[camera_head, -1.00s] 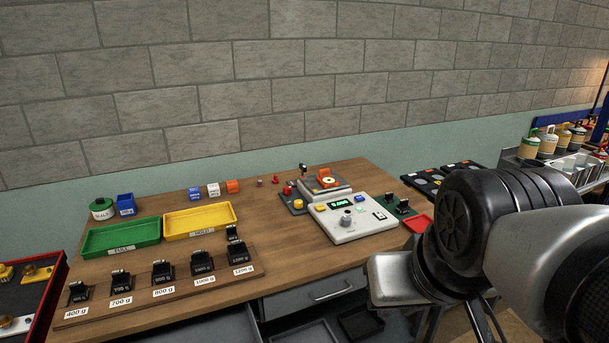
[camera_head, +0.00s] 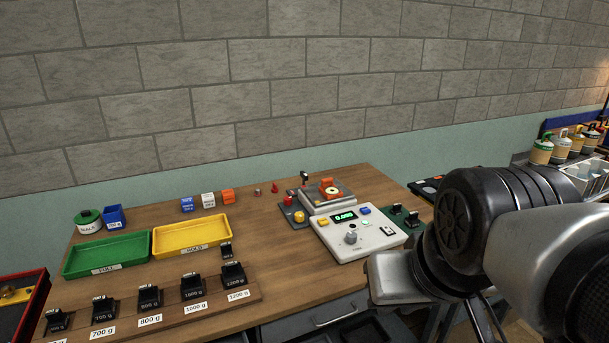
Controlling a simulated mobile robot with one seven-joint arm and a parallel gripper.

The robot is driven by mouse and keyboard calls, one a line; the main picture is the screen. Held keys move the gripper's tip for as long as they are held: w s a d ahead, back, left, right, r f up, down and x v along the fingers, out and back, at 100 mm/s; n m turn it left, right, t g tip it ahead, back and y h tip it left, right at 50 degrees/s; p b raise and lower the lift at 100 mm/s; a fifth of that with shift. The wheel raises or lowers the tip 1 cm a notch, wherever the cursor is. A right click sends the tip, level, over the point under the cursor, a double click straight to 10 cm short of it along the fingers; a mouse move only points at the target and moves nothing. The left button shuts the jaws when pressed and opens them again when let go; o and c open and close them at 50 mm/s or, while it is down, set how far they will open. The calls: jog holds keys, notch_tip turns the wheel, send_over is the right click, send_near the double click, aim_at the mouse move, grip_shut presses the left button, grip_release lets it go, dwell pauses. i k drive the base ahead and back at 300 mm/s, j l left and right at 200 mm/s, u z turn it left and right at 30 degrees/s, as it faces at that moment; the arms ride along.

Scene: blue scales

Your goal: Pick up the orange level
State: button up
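An orange piece with a round pale yellow disc (camera_head: 331,190) lies on the grey plate of the scale (camera_head: 328,201) at the back of the wooden table. It looks like the orange level, but it is too small to be sure. My arm fills the lower right of the view, to the right of the scale and well apart from the orange piece. No fingertips of my gripper show.
A grey control box (camera_head: 359,237) with a green display stands in front of the scale. Green (camera_head: 107,271) and yellow (camera_head: 192,252) trays lie at left, behind a row of black weights on a wooden rack (camera_head: 175,318). The table's middle is clear.

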aim_at(327, 188)
jog(key=i+l+u, duration=0.3)
jog(key=l, duration=0.3)
jog(key=i+l+u, duration=0.1)
jog(key=l, duration=0.25)
jog(key=i+l+u, duration=0.15)
jog(key=l, duration=0.2)
jog(key=i+l+u, duration=0.15)
jog(key=l, duration=0.25)
